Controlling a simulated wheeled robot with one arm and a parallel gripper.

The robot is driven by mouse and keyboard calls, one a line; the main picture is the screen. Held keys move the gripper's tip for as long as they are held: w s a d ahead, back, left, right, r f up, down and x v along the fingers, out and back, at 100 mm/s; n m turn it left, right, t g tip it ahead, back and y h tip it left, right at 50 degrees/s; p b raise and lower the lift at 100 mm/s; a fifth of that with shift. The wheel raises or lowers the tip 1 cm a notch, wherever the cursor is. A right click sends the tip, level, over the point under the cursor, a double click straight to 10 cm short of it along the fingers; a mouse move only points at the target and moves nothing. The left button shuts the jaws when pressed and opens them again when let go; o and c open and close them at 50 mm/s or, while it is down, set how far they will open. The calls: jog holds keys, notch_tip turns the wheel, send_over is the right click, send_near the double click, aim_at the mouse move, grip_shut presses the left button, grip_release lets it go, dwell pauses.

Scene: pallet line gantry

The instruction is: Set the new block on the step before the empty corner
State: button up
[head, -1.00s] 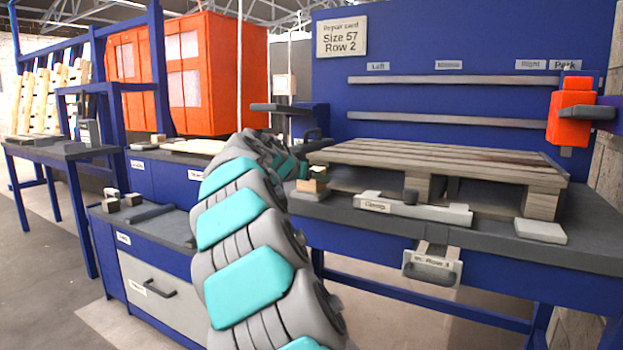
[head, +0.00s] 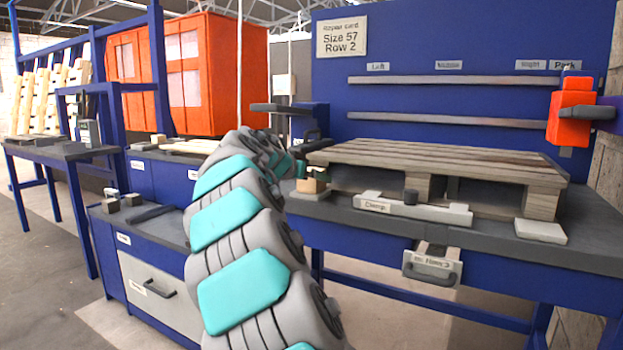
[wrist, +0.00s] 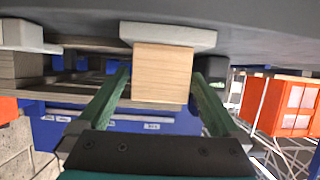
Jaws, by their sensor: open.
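The new block (wrist: 163,72) is pale wood and sits on the light grey step (wrist: 168,34), which the wrist view shows upside down. My gripper (wrist: 160,78) is open, with one green finger on each side of the block; I cannot tell whether either finger touches it. In the head view the block (head: 312,186) and step (head: 308,195) are at the bench's front left, partly hidden by my gripper. The pallet (head: 440,162) lies behind, its near left corner without a block under it. Its middle (head: 425,187) and right (head: 540,203) front blocks show.
Another pale pad (head: 540,231) lies at the right corner. A drawer handle (head: 432,270) juts from the bench front. An orange tool (head: 571,112) hangs at the right. Side benches stand left.

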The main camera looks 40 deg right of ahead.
jog(key=v, duration=1.1)
